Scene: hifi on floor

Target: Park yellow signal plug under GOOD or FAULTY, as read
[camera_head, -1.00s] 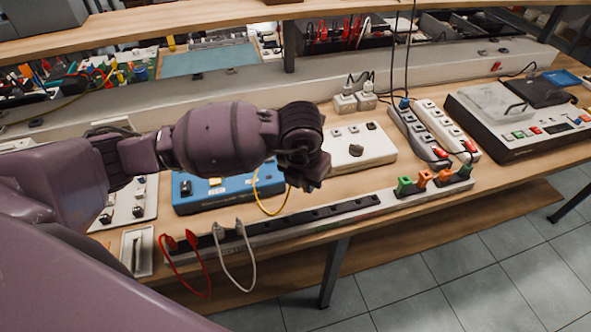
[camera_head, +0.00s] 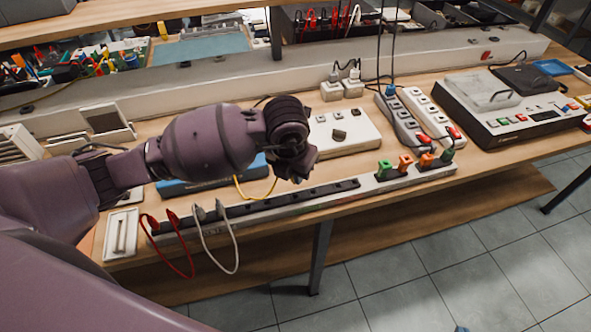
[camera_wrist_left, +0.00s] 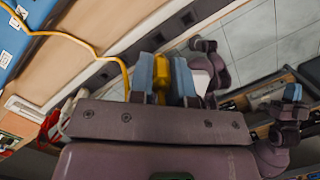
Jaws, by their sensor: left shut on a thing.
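My left gripper (camera_head: 298,176) hangs over the front rail (camera_head: 300,204) on the bench, to the left of its coloured plugs. In the left wrist view, its two blue-padded fingers (camera_wrist_left: 163,78) are shut on the yellow plug (camera_wrist_left: 161,72). In the head view the wrist hides the plug. The yellow cable (camera_head: 240,190) runs from the blue box (camera_head: 178,187), which my arm partly covers. The rail has a row of dark slots. I cannot read GOOD or FAULTY markings. Part of my right gripper (camera_wrist_left: 291,95) seems to show in the left wrist view, its jaws unclear.
Green (camera_head: 384,168) and orange plugs (camera_head: 405,163) stand at the rail's right end. Red (camera_head: 172,220) and white leads (camera_head: 220,212) loop off its left end. A white box (camera_head: 345,132), power strips (camera_head: 420,120) and a console (camera_head: 510,108) stand behind. Tiled floor lies in front.

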